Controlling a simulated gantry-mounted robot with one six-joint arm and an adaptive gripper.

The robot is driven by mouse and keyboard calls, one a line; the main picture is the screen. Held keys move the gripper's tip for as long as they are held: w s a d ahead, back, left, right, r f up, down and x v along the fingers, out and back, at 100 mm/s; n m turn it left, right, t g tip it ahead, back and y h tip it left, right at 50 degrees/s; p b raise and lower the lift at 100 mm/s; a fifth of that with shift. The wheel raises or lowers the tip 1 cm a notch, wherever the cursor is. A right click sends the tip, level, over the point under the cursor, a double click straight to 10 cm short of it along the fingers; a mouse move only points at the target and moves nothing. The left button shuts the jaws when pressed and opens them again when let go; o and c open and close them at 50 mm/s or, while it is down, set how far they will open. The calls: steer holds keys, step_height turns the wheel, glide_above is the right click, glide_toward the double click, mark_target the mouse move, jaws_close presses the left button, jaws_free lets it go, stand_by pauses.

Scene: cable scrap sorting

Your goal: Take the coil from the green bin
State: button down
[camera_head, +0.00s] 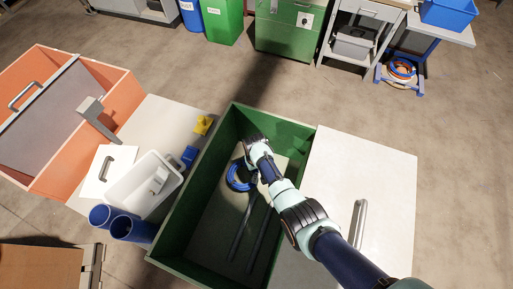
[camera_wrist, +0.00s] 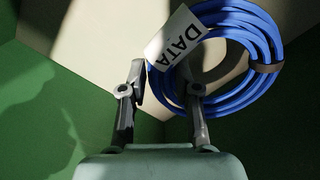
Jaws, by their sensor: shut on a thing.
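A blue cable coil (camera_head: 236,182) lies inside the green bin (camera_head: 205,172), near its upper end. In the wrist view the coil (camera_wrist: 262,42) shows as a ring of several strands with a dark band at right and a white tag reading "DATA" (camera_wrist: 174,40). My gripper (camera_wrist: 166,82) is shut on the left side of the coil, with one finger on each side of the strands. In the head view my gripper (camera_head: 251,177) is partly hidden by my wrist. Whether the coil touches the bin floor I cannot tell.
Dark long pieces (camera_head: 248,232) lie on the bin floor. A white tray (camera_head: 143,185), blue cups (camera_head: 130,227) and a yellow item (camera_head: 203,124) stand left of the bin. An orange bin (camera_head: 118,84) is farther left. A white lid (camera_head: 385,190) lies right.

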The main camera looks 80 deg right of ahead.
steer(key=a+p, duration=0.1)
steer(key=a, duration=0.2)
steer(key=s+a+p, duration=0.1)
steer(key=a, duration=0.3)
steer(key=s+a+p, duration=0.1)
steer(key=a, duration=0.2)
steer(key=shift+a, duration=0.4)
